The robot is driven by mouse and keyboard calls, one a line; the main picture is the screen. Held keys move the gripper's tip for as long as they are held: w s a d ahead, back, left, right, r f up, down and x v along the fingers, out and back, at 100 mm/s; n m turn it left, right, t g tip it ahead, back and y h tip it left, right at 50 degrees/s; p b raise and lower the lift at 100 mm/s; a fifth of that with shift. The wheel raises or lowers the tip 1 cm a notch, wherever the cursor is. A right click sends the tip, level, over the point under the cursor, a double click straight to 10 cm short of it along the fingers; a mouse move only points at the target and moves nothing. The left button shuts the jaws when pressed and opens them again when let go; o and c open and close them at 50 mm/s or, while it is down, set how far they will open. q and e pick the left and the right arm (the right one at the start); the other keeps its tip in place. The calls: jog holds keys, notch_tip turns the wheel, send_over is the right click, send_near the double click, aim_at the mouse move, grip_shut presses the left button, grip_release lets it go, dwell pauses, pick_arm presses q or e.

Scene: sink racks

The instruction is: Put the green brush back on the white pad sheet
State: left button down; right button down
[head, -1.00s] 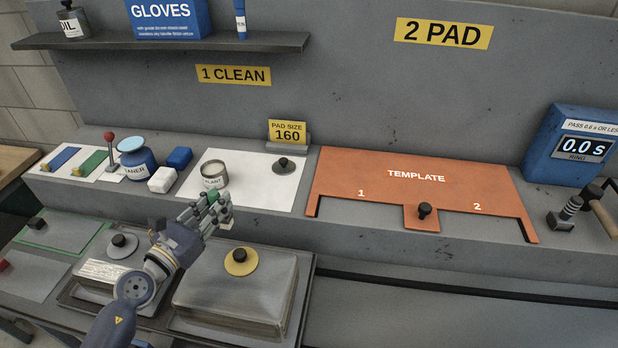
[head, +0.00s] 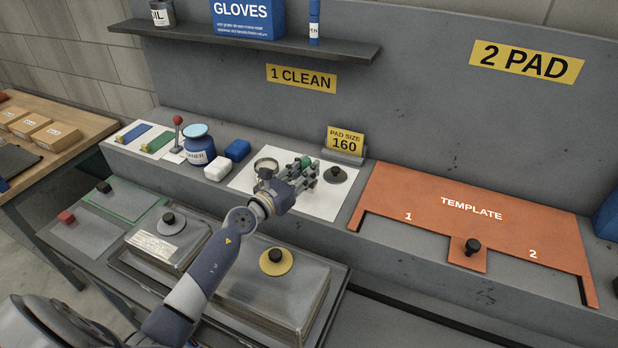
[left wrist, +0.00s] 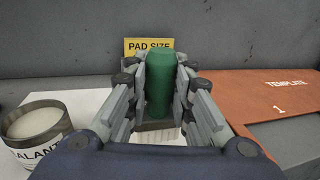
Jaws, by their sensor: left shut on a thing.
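The green brush (head: 306,164) is upright in my left gripper (head: 303,172), which is shut on its handle. The left wrist view shows the green handle (left wrist: 160,85) between the fingers, with a grey block and pale bristles below. The white pad sheet (head: 322,204) lies on the raised ledge beneath the gripper. The brush is over this sheet, between the open tin (head: 266,167) and a grey disc with a black knob (head: 335,175). Whether the bristles touch the sheet cannot be told. My right gripper is not in view.
The orange template (head: 400,195) lies to the right. The pad size sign (head: 345,141) stands behind the sheet. White and blue blocks (head: 237,150), a blue jar (head: 198,146) and a red-topped lever (head: 178,121) are to the left. Lidded metal boxes (head: 270,290) sit lower in front.

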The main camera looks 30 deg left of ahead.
pick_arm(q)
jog(key=shift+w+f, duration=0.15)
jog(key=shift+w, duration=0.65)
notch_tip(320, 180, down, 3)
jog(key=shift+f+b, duration=0.2)
jog(key=shift+b, duration=0.9)
jog(key=shift+f, duration=0.1)
jog(key=c, duration=1.4)
grip_release()
jog(key=shift+f, duration=0.1)
